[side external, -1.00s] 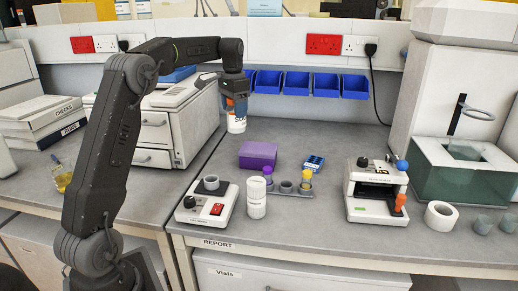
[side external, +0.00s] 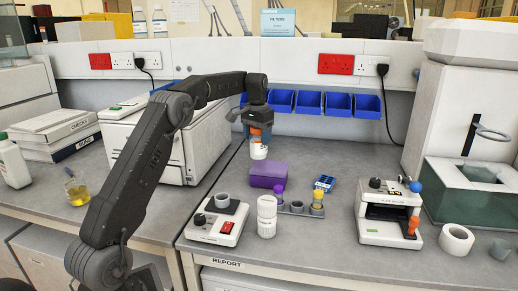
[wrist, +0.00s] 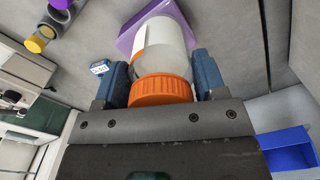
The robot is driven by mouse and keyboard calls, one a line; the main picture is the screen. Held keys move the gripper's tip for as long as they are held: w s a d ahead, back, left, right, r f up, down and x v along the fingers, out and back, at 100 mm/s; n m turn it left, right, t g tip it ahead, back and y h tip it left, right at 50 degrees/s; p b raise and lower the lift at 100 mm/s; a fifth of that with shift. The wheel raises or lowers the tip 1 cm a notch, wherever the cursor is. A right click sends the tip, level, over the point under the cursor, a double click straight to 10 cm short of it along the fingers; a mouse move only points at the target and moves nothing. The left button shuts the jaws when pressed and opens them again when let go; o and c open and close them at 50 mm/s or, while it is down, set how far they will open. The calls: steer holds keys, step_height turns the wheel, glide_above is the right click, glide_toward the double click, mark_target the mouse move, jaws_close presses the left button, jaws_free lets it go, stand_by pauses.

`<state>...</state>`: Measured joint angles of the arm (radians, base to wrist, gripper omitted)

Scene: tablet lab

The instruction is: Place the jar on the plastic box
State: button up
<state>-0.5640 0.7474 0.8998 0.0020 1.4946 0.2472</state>
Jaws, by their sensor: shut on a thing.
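The jar (side external: 259,151) is white with an orange lid and is held upright by my gripper (side external: 258,131). In the wrist view my gripper's blue fingers (wrist: 161,88) are closed on either side of the orange lid of the jar (wrist: 162,45). The plastic box (side external: 267,175) is purple and lies flat on the bench. In the side view the jar's bottom is just above and behind the box, and I cannot tell the exact gap. In the wrist view the purple box (wrist: 128,42) shows partly behind the jar, which hides much of it.
In front of the box are a small white device (side external: 216,221), stacked white containers (side external: 267,216) and a grey vial holder (side external: 297,208). A small blue item (side external: 325,183) lies to its right. Blue wall bins (side external: 310,103) hang behind. Bench to the right of the box is partly free.

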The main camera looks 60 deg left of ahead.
mark_target(259, 148)
steer(key=shift+w+d+f, duration=0.15)
steer(key=shift+w, duration=0.05)
steer(key=shift+f, duration=1.95)
steer(key=shift+f, duration=0.1)
steer(key=o, duration=1.1)
steer(key=shift+f, duration=0.1)
